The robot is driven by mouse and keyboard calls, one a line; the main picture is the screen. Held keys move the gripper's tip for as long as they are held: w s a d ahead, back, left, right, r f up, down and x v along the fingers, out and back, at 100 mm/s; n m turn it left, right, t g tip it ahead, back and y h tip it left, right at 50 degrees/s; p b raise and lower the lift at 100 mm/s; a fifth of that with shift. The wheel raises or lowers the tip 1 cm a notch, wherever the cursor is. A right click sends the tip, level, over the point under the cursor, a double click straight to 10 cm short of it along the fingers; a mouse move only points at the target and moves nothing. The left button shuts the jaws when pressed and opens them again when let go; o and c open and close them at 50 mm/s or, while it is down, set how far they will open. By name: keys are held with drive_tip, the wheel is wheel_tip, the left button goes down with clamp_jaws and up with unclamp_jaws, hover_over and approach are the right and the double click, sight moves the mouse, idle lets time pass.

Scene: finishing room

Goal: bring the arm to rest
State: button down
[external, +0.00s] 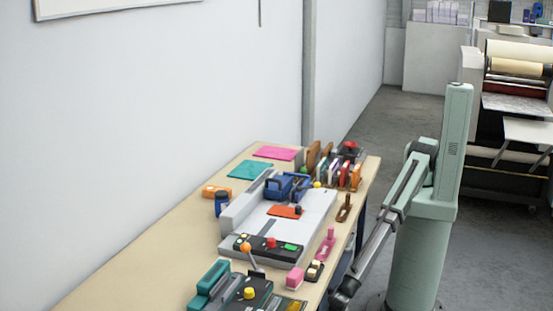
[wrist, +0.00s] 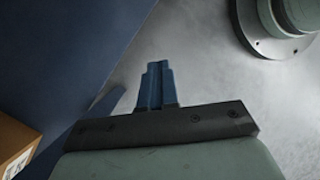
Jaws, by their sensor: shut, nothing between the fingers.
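My gripper shows in the wrist view (wrist: 157,68) with its blue fingers together and nothing between them. It points down over the grey floor (wrist: 205,50), beside a dark blue panel (wrist: 60,50). In the external view my arm hangs folded down at the right edge of the workbench (external: 130,255). Its lower end is near the bench's front edge, and the fingers cannot be made out there.
A grey machine (external: 305,215) with a blue part on it stands on the bench among several small tools. A cardboard box (wrist: 14,145) shows at the wrist view's lower left. Open floor (external: 480,240) lies right of the bench.

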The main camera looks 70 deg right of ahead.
drive_tip(key=w+d+f+m+h, duration=0.1)
drive_tip(key=w+d+f, duration=0.2)
drive_tip(key=d, duration=0.6)
drive_tip(key=w+d+f+m+h, duration=0.1)
drive_tip(key=w+d+f+m, duration=0.1)
drive_tip(key=d, duration=0.7)
drive_tip(key=w+d+f+m+g+h, duration=0.1)
drive_tip(key=w+d+f, duration=0.3)
drive_tip(key=d, duration=0.6)
drive_tip(key=shift+w+d+m, duration=0.1)
drive_tip(key=shift+w+m, duration=0.1)
drive_tip(key=shift+m, duration=0.3)
drive_tip(key=d, duration=0.3)
drive_tip(key=d+f+m, duration=0.1)
drive_tip(key=d, duration=0.2)
drive_tip(key=d+m+g+h, duration=0.1)
drive_tip(key=d, duration=0.2)
drive_tip(key=shift+s+f, duration=0.25)
drive_tip(key=shift+s, duration=0.05)
drive_tip(key=s+d+r+m+g+y, duration=0.3)
drive_tip(key=s+d+r+m, duration=0.3)
drive_tip(key=d+m, duration=0.3)
drive_tip(key=s+d+r+m+g+y, duration=0.4)
drive_tip(key=s+d+r+m+y, duration=0.2)
drive_tip(key=s+d+m, duration=0.3)
drive_tip(key=shift+s+r+m, duration=0.15)
drive_tip(key=shift+r+m, duration=0.25)
drive_tip(key=shift+m, duration=0.8)
